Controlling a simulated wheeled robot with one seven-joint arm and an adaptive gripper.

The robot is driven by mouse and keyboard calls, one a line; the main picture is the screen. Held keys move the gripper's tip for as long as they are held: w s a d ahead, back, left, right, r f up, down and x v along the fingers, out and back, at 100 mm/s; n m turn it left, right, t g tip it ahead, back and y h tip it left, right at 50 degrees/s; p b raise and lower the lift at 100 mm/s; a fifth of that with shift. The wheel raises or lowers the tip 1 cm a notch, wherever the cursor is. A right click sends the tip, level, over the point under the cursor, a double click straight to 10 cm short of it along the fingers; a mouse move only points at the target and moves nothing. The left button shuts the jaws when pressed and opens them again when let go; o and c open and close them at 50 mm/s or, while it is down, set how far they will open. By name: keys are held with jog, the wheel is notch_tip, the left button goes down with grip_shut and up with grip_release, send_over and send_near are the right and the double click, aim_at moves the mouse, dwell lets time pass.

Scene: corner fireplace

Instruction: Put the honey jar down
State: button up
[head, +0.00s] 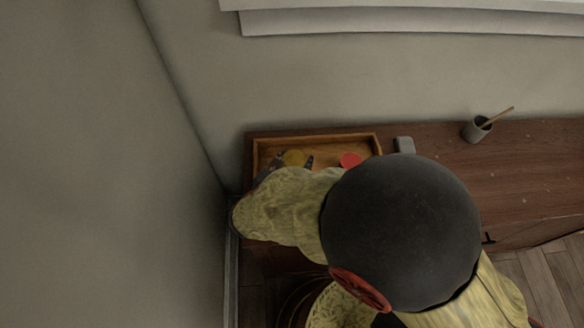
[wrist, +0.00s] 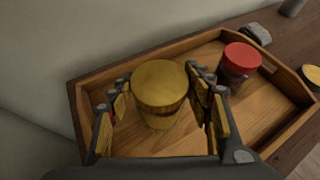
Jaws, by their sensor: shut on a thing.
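The honey jar (wrist: 160,84), with a yellow lid and amber sides, is between the fingers of my gripper (wrist: 163,100) in the wrist view. My gripper is shut on it. The jar is upright, over the left part of a wooden tray (wrist: 105,75); I cannot tell whether its base touches the tray floor.
A red-lidded jar (wrist: 240,58) stands in the tray to the right of the honey jar, with bare floor between. A grey object (head: 404,145) lies just outside the tray. A grey cup with a stick (head: 478,128) stands farther right on the brown wooden top (head: 535,160). Walls border the back and left.

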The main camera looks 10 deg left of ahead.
jog(key=shift+w+a+f+b, duration=0.15)
jog(key=shift+f+b, duration=0.3)
jog(key=shift+f, duration=0.55)
jog(key=shift+w+a+f+b, duration=0.1)
jog(key=shift+a+f+b, duration=0.25)
jog(key=shift+f, duration=0.6)
jog(key=shift+d, duration=0.1)
jog(key=shift+f, duration=0.2)
jog(key=o, duration=1.5)
jog(key=shift+s, duration=0.1)
jog(key=shift+r, duration=0.1)
jog(key=shift+s+r, duration=0.15)
jog(key=shift+r, duration=0.05)
jog(key=p+v, duration=0.3)
jog(key=v, duration=0.8)
jog(key=shift+s, duration=0.3)
